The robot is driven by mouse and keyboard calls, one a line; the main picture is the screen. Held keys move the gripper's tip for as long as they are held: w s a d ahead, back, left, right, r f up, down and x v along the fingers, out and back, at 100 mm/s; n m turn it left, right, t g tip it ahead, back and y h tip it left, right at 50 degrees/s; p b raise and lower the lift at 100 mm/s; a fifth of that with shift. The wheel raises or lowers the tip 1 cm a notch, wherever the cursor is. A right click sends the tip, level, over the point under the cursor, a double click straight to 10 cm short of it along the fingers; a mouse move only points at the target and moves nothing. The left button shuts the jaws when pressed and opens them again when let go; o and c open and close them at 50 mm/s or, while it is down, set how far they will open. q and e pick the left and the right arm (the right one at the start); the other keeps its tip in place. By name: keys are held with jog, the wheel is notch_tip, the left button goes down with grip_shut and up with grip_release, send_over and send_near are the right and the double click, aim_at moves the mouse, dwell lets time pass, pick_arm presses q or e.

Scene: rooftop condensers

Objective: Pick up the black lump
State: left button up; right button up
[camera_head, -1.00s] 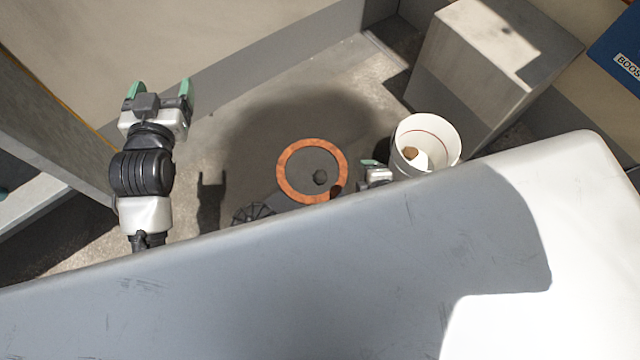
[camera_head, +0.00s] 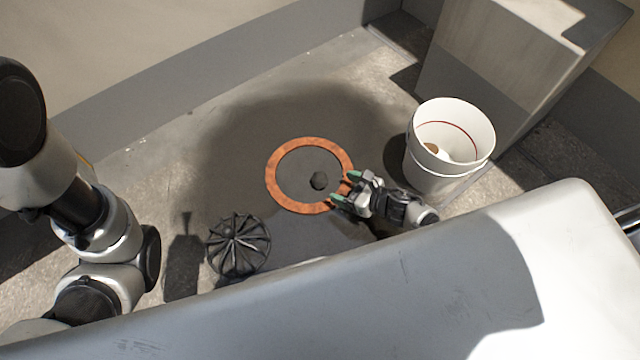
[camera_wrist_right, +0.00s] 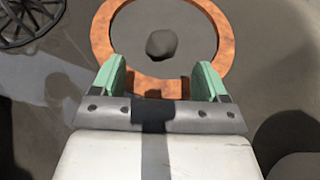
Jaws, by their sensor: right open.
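The black lump (camera_head: 319,181) is a small dark rounded piece lying on the dark floor inside an orange-brown ring (camera_head: 273,190), near the ring's right side. It also shows in the right wrist view (camera_wrist_right: 161,45), ahead of the fingers. My right gripper (camera_head: 344,188) has green fingertips and is open and empty. Its fingertips are over the ring's right edge, pointing at the lump and apart from it. My left arm shows at the left of the head view, but its gripper is not in the picture.
A white bucket (camera_head: 428,170) with some pieces inside stands right of my right gripper. A dark wire-ribbed round object (camera_head: 239,246) stands left of and below the ring. A grey block (camera_head: 470,60) is at the back right. A white surface (camera_head: 300,310) fills the foreground.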

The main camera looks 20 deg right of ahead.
aim_at(324, 179)
jog(key=b+x, duration=0.1)
jog(key=x, duration=0.1)
jog(key=shift+w+a+f, duration=0.2)
jog(key=shift+w+f, duration=0.05)
jog(key=b+x, duration=0.3)
jog(key=x, duration=0.1)
jog(key=shift+w+d+f, duration=0.1)
jog(key=shift+w+f, duration=0.1)
jog(key=shift+w, duration=0.3)
jog(key=c, duration=1)
